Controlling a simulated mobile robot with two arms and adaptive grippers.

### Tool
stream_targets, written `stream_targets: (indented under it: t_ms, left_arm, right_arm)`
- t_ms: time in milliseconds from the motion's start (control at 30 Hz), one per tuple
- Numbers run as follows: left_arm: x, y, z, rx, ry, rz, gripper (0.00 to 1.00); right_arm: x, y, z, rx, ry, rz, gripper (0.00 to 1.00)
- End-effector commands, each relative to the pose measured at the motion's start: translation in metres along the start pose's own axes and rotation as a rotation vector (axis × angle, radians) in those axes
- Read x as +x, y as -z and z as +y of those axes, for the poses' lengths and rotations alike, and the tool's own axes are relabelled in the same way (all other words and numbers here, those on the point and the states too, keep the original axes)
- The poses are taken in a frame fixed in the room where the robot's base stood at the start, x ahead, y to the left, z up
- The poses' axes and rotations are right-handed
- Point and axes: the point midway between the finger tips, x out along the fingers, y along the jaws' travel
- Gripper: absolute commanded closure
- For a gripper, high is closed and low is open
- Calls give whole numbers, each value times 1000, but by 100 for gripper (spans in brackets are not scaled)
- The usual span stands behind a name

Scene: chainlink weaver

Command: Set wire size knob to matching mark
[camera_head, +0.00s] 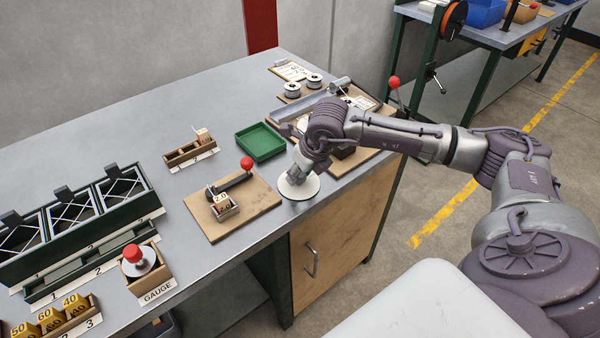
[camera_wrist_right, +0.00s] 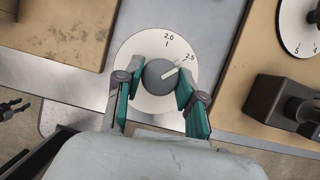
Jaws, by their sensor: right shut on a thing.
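The wire size knob (camera_wrist_right: 158,77) is a dark grey round knob with a white pointer line, on a white dial (camera_wrist_right: 146,49). In the right wrist view the dial shows marks 2.0 and 2.5, and the pointer aims at upper right, near 2.5. In the head view the dial (camera_head: 299,190) lies near the table's front edge, and the knob is hidden. My right gripper (camera_wrist_right: 158,82) is shut on the knob, with a teal finger pad on each side. In the head view my right gripper (camera_head: 298,176) reaches down onto the dial. My left gripper is not in view.
A wooden board (camera_head: 258,207) with a red-knobbed lever stands left of the dial. A green tray (camera_head: 260,146) is behind it. Boards with spools and another dial (camera_wrist_right: 296,25) are to the right. A gauge box (camera_head: 159,287) and wire-frame bins (camera_head: 128,196) stand on the left.

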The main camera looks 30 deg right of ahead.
Motion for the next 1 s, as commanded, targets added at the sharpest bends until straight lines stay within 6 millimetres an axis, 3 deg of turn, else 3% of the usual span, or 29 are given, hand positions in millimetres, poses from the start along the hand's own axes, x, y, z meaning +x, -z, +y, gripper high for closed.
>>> stream_targets:
  t_ms: [500, 1000]
  left_arm:
    - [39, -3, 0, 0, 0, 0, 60]
    - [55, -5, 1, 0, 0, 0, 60]
  right_arm:
    - [3, 0, -3, -348, -144, -3, 96]
    - [1, -2, -4, -643, -265, -3, 96]
